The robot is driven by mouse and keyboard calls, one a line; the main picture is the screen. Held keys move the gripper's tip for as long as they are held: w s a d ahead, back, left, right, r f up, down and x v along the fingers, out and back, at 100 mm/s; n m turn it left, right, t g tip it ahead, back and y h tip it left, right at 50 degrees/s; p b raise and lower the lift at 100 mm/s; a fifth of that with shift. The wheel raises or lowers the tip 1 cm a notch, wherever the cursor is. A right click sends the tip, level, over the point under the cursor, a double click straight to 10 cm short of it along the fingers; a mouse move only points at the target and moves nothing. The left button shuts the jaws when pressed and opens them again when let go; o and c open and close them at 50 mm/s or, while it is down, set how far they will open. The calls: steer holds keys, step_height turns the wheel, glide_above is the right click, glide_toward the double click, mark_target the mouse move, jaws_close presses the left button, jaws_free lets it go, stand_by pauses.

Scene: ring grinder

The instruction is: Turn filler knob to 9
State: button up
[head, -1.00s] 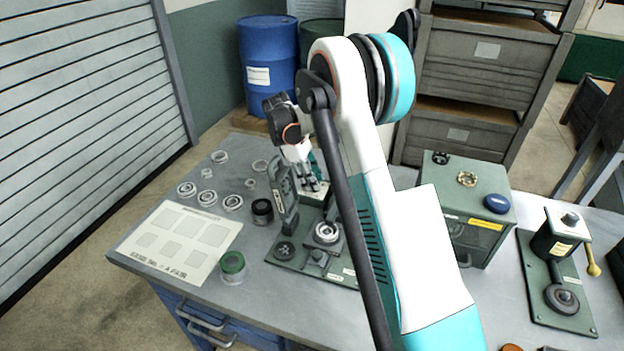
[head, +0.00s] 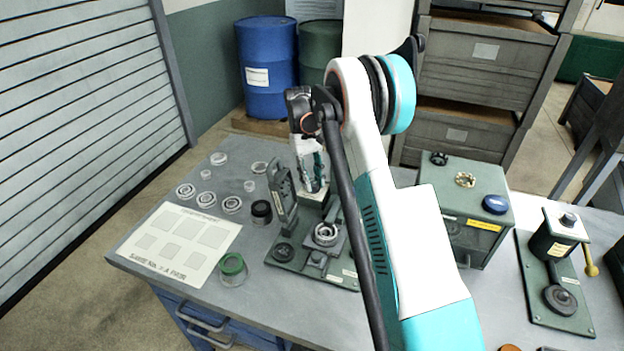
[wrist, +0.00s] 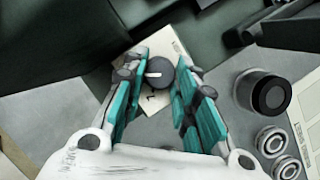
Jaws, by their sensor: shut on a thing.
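In the wrist view the filler knob (wrist: 161,72) is a dark round knob with a white pointer line, set on a pale dial plate (wrist: 158,101). A dark mark like a digit shows on the plate, but I cannot read the scale. My gripper (wrist: 162,70) has its teal fingers on both sides of the knob and is shut on it. In the head view my gripper (head: 316,183) points down behind the upright grey-green panel (head: 283,195) of the grinder. The knob is hidden there.
The grinder's green base (head: 292,258) carries a ring fixture (head: 325,235). Several metal rings, a black cylinder (head: 261,212), a green-rimmed jar (head: 233,269) and a printed sheet (head: 180,247) lie left. A green box (head: 470,227) stands right.

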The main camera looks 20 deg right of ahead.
steer(key=shift+m, duration=0.6)
steer(key=shift+y, duration=0.3)
steer(key=o, duration=1)
steer(key=shift+o, duration=0.2)
steer(key=v, duration=1.2)
